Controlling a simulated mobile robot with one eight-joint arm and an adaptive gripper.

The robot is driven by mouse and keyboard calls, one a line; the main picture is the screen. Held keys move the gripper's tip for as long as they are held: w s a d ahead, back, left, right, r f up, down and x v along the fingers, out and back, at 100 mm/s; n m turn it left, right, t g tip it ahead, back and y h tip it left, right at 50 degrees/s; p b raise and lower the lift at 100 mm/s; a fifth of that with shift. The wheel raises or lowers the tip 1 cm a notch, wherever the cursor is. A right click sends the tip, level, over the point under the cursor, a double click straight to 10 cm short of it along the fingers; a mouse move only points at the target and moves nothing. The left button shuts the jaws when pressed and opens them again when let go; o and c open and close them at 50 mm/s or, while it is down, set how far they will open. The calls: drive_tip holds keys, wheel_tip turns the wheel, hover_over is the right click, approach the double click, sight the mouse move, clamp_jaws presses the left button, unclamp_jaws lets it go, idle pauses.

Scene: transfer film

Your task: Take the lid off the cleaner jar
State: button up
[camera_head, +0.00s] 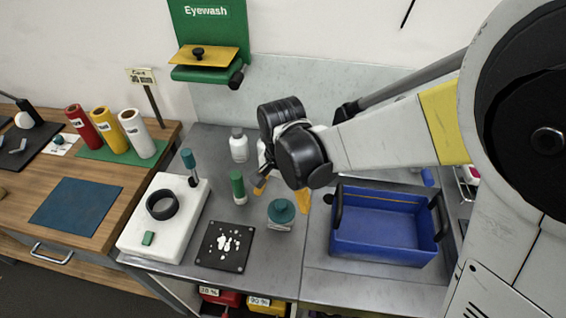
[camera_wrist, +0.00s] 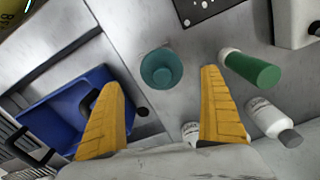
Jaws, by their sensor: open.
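A squat jar with a teal lid (camera_head: 281,211) stands on the grey bench, left of the blue crate. The lid is on, and its pale body with a label shows below it. In the wrist view the teal lid (camera_wrist: 161,69) is seen from above, between my yellow fingertips. My gripper (camera_head: 282,194) is open and empty above and behind the jar; in the wrist view its fingers (camera_wrist: 161,78) are wide apart, one on each side of the lid. I see no contact. Whether this is the cleaner jar I cannot read from its label.
A green-capped bottle (camera_head: 237,185) and a white bottle (camera_head: 239,147) stand left of my gripper. A blue crate (camera_head: 385,253) is at the right. A black plate with white bits (camera_head: 213,263) and a white block (camera_head: 138,238) lie left. Bare bench lies in front of the jar.

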sight(282, 204)
drive_tip(key=f+b, duration=0.1)
drive_tip(key=f, duration=0.1)
drive_tip(key=f+b, duration=0.1)
drive_tip(key=f, duration=0.2)
drive_tip(key=shift+w+a+f, duration=0.1)
drive_tip(key=shift+w+f, duration=0.1)
drive_tip(key=shift+f, duration=0.05)
drive_tip(key=shift+r, duration=0.1)
drive_tip(key=c, duration=1)
